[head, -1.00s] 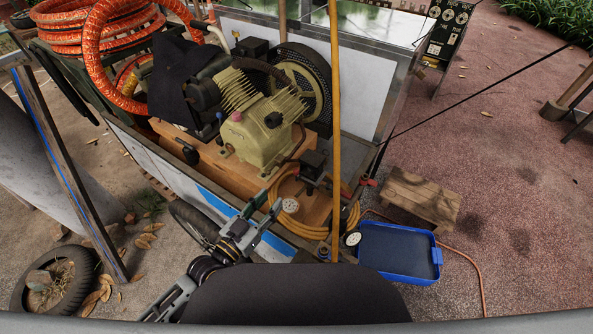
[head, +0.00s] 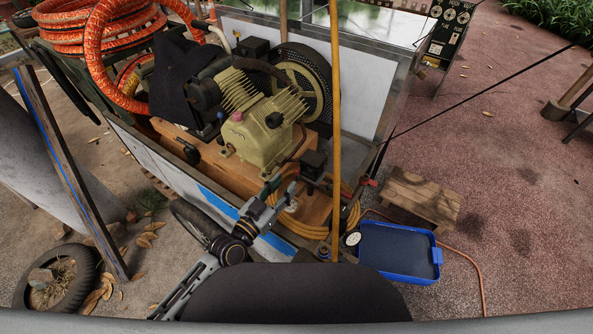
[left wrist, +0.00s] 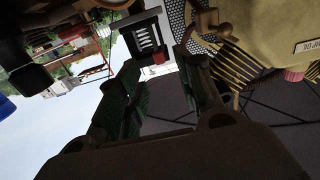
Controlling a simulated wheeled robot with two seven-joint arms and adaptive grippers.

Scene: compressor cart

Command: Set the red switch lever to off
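The black switch box (head: 313,164) stands on the cart beside the compressor. In the left wrist view the box (left wrist: 143,38) has a pale slotted face, with a small red part (left wrist: 158,57), apparently the lever, at its lower edge. The lever cannot be made out clearly in the head view. My left gripper (head: 283,185) is just left of and below the box in the head view. In the wrist view its two fingers (left wrist: 160,77) are apart, nothing between them, with the red part beyond the tips. My right gripper is not in view.
The compressor pump (head: 262,130) and its flywheel (head: 305,85) are close by. A yellow upright pole (head: 335,110) stands right of the box. A coiled yellow hose (head: 308,228) lies below. A blue tray (head: 400,278) and wooden block (head: 420,200) are on the ground.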

